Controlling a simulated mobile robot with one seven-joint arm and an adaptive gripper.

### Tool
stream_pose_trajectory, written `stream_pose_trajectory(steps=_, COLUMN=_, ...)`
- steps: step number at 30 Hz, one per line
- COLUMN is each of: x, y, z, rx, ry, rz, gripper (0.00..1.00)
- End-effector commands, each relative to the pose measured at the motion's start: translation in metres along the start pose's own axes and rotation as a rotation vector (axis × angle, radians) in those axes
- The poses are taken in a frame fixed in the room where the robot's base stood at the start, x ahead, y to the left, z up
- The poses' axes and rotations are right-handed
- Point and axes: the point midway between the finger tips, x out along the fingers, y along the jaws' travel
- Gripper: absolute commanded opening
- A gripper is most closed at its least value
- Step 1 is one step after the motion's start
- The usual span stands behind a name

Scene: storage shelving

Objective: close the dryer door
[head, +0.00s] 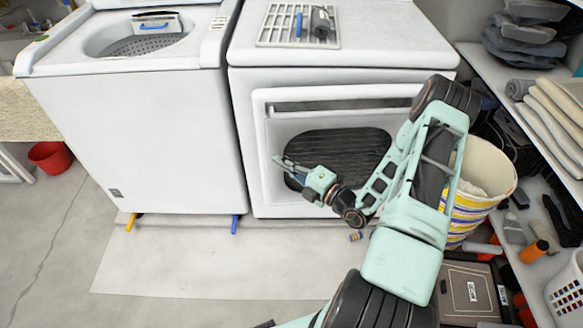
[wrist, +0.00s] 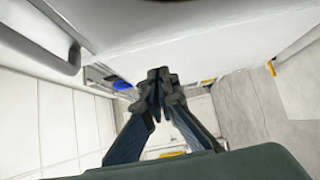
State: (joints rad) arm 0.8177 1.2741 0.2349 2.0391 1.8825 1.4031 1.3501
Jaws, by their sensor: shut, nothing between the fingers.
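The white dryer (head: 340,45) stands right of the washer in the head view. Its door (head: 258,140) is a white frame around a dark ribbed window (head: 345,148), with a long slot near its top. I cannot tell how far the door stands from the dryer body. My gripper (head: 280,162) is in front of the door's lower left part, pointing left. Its fingers (wrist: 160,76) are shut and empty in the wrist view, before a white surface (wrist: 190,35). Contact with the door cannot be made out. My arm hides the door's right side.
The washer (head: 145,120) stands close on the left. A striped bucket (head: 485,185) and loaded shelves crowd the right side. A rack with dark items (head: 300,25) lies on the dryer. The floor (head: 160,260) in front is mostly clear.

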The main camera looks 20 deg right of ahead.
Motion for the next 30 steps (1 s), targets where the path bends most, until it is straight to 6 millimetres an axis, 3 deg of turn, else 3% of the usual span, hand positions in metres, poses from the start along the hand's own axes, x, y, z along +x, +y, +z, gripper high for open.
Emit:
stream_pose_trajectory(steps=3, x=0.027, y=-0.001, z=-0.001, rx=-0.002, ry=0.004, rz=0.002, gripper=0.0)
stream_pose_trajectory(steps=9, x=0.05, y=-0.001, z=0.017, rx=-0.004, ry=0.001, rz=0.0, gripper=0.0)
stream_pose_trajectory(steps=26, x=0.061, y=0.0, z=0.028, rx=-0.002, ry=-0.001, rz=-0.001, gripper=0.0)
stream_pose_trajectory(steps=30, x=0.076, y=-0.001, z=0.041, rx=-0.005, ry=-0.037, rz=0.002, gripper=0.0)
